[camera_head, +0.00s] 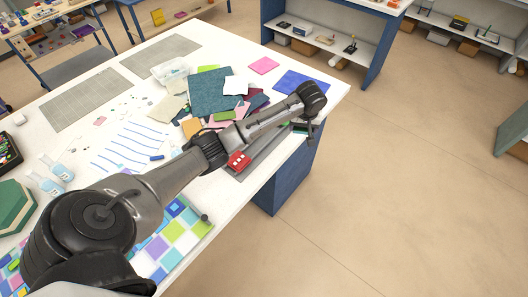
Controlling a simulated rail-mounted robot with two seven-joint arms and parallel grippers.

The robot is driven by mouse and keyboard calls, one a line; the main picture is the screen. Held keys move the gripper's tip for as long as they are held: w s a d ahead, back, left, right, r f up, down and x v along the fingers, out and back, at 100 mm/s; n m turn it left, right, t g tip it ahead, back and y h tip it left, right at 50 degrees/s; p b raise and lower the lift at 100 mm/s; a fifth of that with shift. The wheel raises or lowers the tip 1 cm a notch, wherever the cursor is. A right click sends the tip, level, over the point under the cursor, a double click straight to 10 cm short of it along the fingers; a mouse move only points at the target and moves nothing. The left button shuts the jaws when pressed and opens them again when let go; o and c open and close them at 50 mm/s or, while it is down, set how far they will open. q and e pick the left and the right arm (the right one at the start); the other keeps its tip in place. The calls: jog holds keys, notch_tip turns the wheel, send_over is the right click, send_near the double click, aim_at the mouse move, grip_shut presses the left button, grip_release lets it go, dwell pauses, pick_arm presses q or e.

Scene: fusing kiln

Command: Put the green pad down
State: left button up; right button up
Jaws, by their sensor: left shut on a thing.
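My left arm reaches across the worktable (215,50) from the lower left. My left gripper (311,132) is at the table's right edge, pointing down, with its fingers small and partly hidden by the wrist. It is shut on the green pad (300,128), of which only a small dark green strip shows beside the fingers. I cannot tell whether the pad touches the surface under it. My right gripper is not in view.
A grey strip (262,151) and a red object (238,161) lie near the gripper. Coloured sheets, including a dark teal one (212,92), a pink one (263,65) and a blue one (300,83), cover the table behind. Bottles (50,185) stand at left. Open floor lies right.

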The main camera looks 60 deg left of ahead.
pick_arm(q)
jog(key=w+a+f+n+b, duration=0.2)
jog(key=a+f+n+b, duration=0.15)
jog(key=a, duration=0.35)
jog(key=shift+m+g, duration=0.3)
jog(key=shift+m, duration=0.05)
jog(key=s+a+f, duration=0.2)
jog(key=s, duration=0.1)
jog(key=s+a+f, duration=0.2)
jog(key=s+f, duration=0.1)
jog(key=s+a+f, duration=0.2)
jog(key=s, duration=0.2)
jog(key=shift+a+f, duration=0.2)
jog(key=shift+a, duration=0.15)
jog(key=shift+f, duration=2.05)
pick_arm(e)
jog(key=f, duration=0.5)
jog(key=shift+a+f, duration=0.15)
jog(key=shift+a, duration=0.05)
pick_arm(q)
jog(key=shift+f, duration=0.1)
